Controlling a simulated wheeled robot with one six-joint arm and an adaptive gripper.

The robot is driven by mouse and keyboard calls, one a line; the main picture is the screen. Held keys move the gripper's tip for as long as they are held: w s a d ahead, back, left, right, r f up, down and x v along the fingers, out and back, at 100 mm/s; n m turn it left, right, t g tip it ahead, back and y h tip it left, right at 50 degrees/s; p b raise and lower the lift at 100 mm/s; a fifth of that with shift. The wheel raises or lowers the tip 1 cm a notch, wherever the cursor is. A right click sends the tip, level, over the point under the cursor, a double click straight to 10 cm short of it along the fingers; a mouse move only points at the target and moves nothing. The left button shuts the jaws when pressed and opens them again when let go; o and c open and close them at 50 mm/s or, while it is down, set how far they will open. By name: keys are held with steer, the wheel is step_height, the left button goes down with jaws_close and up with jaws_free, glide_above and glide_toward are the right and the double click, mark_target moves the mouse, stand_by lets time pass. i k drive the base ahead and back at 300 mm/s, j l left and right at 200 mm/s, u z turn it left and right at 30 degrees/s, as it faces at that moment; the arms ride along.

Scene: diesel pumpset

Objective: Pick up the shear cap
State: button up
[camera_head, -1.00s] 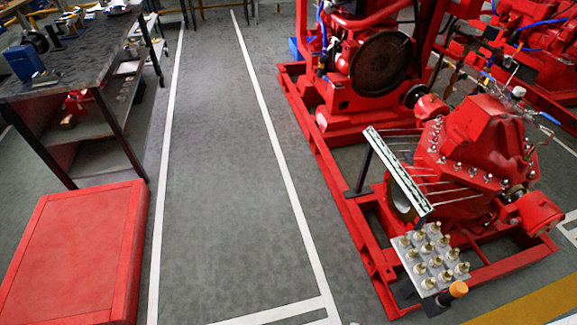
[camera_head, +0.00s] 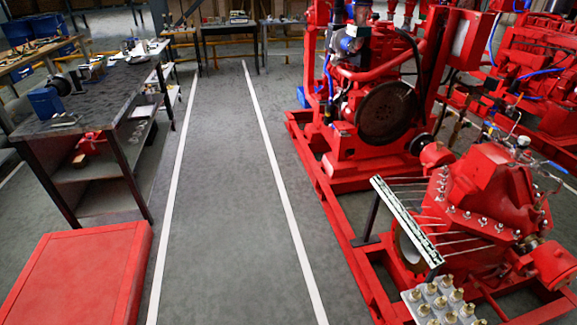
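I cannot make out a shear cap for certain. A light grey block with several brass-tipped fittings (camera_head: 443,299) stands at the bottom right, cut by the lower frame edge. Behind it is the red pump (camera_head: 490,190), with several bolts around its flange. A long pale slotted bar (camera_head: 405,220) with thin rods stands tilted beside the pump. My gripper is not in view.
A red box (camera_head: 75,275) stands at lower left. A dark workbench (camera_head: 85,120) with tools is behind it. A grey floor lane (camera_head: 225,190) between white lines is clear. The red engine (camera_head: 385,110) and its frame fill the right.

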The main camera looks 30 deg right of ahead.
mark_target(415, 295)
steer(key=z, duration=1.45)
steer(key=i+j+u, duration=0.1)
steer(key=j, duration=0.2)
steer(key=i+j+u, duration=0.1)
steer(key=j, duration=0.2)
steer(key=i+j+u, duration=0.15)
steer(key=j, duration=0.15)
